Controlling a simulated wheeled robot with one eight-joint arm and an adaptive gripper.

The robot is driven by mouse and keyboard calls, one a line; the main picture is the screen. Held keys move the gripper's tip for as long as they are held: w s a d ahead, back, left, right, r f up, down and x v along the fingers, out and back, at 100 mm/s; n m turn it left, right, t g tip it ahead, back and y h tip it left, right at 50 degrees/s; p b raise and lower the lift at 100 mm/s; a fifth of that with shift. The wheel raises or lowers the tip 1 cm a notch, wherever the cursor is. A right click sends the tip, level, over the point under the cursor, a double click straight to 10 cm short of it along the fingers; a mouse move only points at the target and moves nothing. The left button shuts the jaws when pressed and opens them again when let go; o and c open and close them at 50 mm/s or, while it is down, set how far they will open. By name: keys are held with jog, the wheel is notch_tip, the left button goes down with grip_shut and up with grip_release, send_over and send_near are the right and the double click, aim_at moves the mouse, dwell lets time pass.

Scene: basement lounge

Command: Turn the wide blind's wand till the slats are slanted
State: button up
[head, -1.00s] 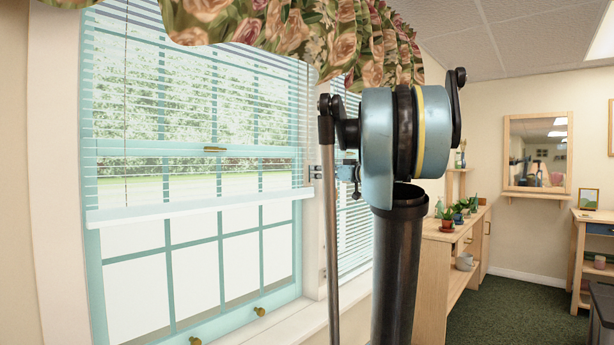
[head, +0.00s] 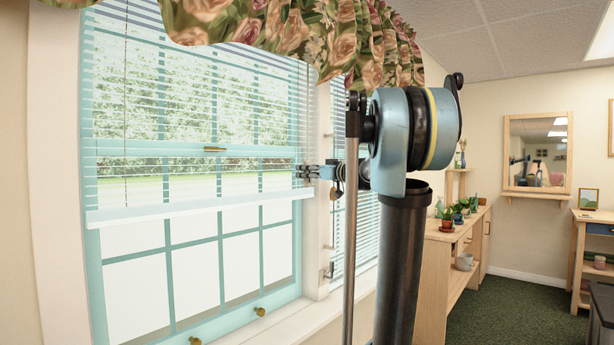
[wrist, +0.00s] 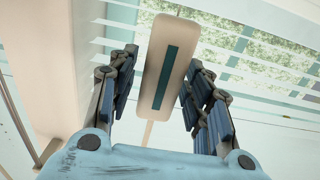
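The wide blind (head: 195,100) hangs over the large teal window, its slats showing as thin lines with the outdoors visible between them. A thin dark cord or wand (head: 126,100) hangs at its left side. My gripper (head: 306,172) is at the blind's right edge, near the window post. In the wrist view my gripper (wrist: 162,62) is open, its fingers on either side of a flat cream handle (wrist: 176,40) with a dark teal stripe and a thin stem below. This looks like a wand's handle. The left finger is apart from it; contact on the right is unclear.
A narrower blind (head: 362,235) hangs to the right, partly behind my arm. A floral valance (head: 290,35) hangs above. The window sill (head: 290,325) runs below. A wooden shelf unit (head: 455,262) with potted plants stands further right. The green carpet (head: 520,310) is clear.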

jog(key=c, duration=0.7)
jog(key=shift+o, duration=0.2)
jog(key=shift+w+d+n+g+y, duration=0.1)
jog(key=shift+n+g+y, duration=0.6)
jog(key=shift+g, duration=0.2)
jog(key=shift+n+g+y, duration=1.1)
jog(key=shift+n+g, duration=0.2)
jog(key=shift+g, duration=0.4)
jog(key=o, duration=1.1)
